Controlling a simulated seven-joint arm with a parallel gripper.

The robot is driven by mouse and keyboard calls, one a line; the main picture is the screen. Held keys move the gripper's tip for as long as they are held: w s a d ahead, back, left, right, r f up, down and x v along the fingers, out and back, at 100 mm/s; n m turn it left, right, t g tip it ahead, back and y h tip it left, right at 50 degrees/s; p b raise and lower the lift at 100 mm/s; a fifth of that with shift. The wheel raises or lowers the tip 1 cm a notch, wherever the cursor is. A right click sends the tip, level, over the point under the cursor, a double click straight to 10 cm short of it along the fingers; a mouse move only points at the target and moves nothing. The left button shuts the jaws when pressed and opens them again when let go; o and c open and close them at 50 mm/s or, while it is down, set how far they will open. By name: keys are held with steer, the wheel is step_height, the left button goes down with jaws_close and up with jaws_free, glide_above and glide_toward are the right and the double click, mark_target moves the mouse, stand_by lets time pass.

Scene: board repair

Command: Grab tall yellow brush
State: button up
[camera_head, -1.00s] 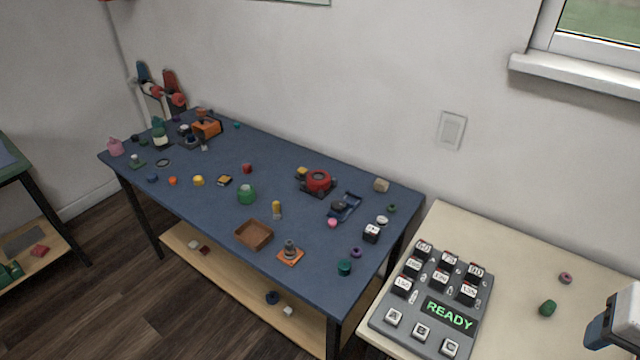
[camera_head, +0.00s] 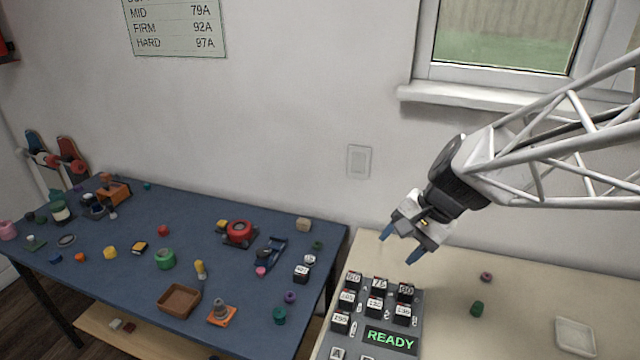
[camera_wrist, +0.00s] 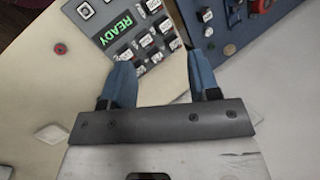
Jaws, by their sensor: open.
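A small upright yellow piece with a pale lower part (camera_head: 201,269) stands on the blue table, behind and right of the brown tray. It looks like the tall yellow brush, but it is too small to be sure. I cannot make it out in the wrist view. My gripper (camera_head: 399,248) is open and empty, in the air above the beige table and well to the right of the yellow piece. In the wrist view the two blue fingers of my gripper (camera_wrist: 160,60) are apart with nothing between them.
A grey button panel reading READY (camera_head: 390,341) lies on the beige table below my gripper. The blue table (camera_head: 140,215) holds a brown tray (camera_head: 178,301), a red round part (camera_head: 239,230), a green jar (camera_head: 165,259) and several small pieces. A wall and window sill stand behind.

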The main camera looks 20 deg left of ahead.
steer(key=w+a+f+m+g+y, duration=0.1)
steer(key=w+a+f, duration=0.2)
steer(key=a, duration=0.4)
steer(key=w+a+f+m+g+y, duration=0.1)
steer(key=w+a+f, duration=0.15)
steer(key=a, duration=0.45)
steer(key=m+g+y, duration=0.2)
steer(key=m+y, duration=0.3)
steer(key=m, duration=0.3)
glide_toward(200, 269)
steer(key=shift+a+f, duration=0.4)
steer(key=shift+a, duration=0.2)
steer(key=shift+a+f, duration=0.45)
steer(key=shift+a, duration=0.2)
steer(key=shift+a+f, duration=0.15)
steer(key=shift+a, duration=0.05)
steer(key=shift+s+g, duration=0.1)
steer(key=shift+g, duration=0.2)
steer(key=shift+x, duration=1.25)
steer(key=shift+f, duration=0.1)
steer(key=shift+w+x, duration=0.1)
steer(key=shift+x, duration=1.15)
steer(key=shift+w+x, duration=0.15)
steer(key=shift+x, duration=1.15)
steer(key=shift+f, duration=0.1)
